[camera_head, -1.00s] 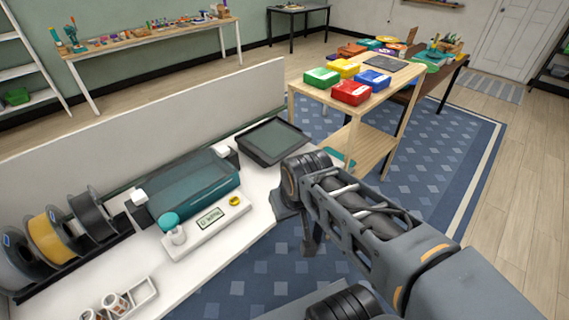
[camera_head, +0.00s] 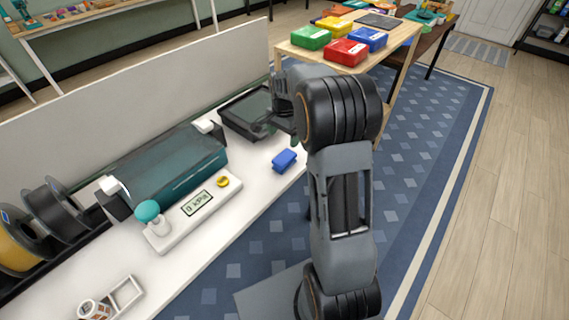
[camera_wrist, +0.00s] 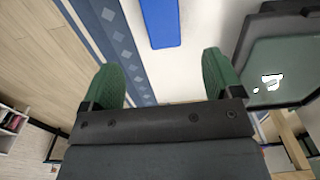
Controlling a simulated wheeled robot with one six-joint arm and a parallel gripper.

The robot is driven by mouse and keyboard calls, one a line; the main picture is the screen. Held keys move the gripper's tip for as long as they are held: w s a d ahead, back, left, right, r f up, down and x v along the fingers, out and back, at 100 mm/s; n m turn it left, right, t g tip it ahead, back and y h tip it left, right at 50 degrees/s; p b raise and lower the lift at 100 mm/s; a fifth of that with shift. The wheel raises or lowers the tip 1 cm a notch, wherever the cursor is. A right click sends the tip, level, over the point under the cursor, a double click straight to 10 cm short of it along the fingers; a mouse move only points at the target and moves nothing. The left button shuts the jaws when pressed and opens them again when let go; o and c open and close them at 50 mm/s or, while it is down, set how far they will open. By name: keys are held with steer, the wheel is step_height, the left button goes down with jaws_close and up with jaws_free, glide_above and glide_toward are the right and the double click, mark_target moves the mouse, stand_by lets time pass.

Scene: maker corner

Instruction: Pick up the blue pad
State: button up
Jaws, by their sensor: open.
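The blue pad (camera_head: 284,160) lies on the white bench top near its right edge, just beyond the white strip with the small display. It also shows in the wrist view (camera_wrist: 161,20) at the top, ahead of the fingers and cut off by the frame edge. My gripper (camera_wrist: 162,75) is open with two green fingers set apart and nothing between them. In the head view my gripper (camera_head: 280,130) hangs behind and above the pad, apart from it and partly hidden by my arm.
A dark tray-like item (camera_head: 243,112) sits behind the pad on the bench. A teal-covered machine (camera_head: 165,170) and the white strip (camera_head: 195,210) with a teal knob stand to the left. Spools are at far left. A wooden table (camera_head: 390,60) with coloured boxes stands behind.

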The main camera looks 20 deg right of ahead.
mark_target(284, 157)
step_height(284, 157, down, 8)
steer(key=shift+w+d+f, duration=0.1)
steer(key=shift+f, duration=0.1)
steer(key=shift+w+d+f, duration=0.15)
steer(key=shift+f, duration=2.25)
steer(key=shift+c, duration=0.5)
steer(key=c, duration=0.9)
